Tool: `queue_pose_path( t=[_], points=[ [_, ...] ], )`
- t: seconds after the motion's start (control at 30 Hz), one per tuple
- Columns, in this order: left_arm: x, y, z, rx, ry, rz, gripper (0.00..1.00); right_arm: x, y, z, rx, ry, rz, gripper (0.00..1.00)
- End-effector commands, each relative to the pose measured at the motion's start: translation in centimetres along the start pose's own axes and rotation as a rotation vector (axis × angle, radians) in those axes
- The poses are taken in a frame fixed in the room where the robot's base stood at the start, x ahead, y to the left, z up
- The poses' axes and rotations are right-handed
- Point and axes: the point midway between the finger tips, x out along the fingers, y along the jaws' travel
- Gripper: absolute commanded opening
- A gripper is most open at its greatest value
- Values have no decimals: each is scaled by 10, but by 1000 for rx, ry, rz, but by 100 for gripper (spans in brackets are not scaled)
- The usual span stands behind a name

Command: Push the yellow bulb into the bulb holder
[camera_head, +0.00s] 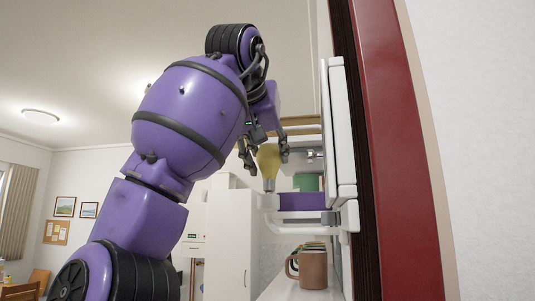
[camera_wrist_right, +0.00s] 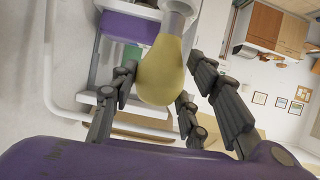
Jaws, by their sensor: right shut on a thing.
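The yellow bulb (camera_head: 268,160) is upright in the head view, with its round end up and its metal base down. My right gripper (camera_head: 267,152) is shut on the bulb, with fingers on either side of its round part. The bulb holder (camera_head: 268,202) is a white fitting directly below the bulb's base. The base meets or nearly meets it; I cannot tell how deep it sits. The wrist view shows the yellow bulb (camera_wrist_right: 160,72) between the fingers, with its base towards the bulb holder (camera_wrist_right: 178,6) at the top edge. My left gripper is out of view.
A white wall rack carries a purple box (camera_head: 301,201) and a green item (camera_head: 307,182) just right of the bulb. Brown mugs (camera_head: 312,270) stand on a white shelf below. A white cabinet (camera_head: 230,245) stands behind. A red panel edge (camera_head: 395,150) runs along the right.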

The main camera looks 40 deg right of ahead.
Motion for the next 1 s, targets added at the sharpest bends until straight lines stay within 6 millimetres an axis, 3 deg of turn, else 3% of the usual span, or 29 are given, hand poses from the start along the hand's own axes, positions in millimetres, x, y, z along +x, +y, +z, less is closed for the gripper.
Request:
queue_pose_path(
  t=[1.0],
  points=[
    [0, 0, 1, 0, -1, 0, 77, 11, -1, 23, 0, 0, -1, 15]
  ],
)
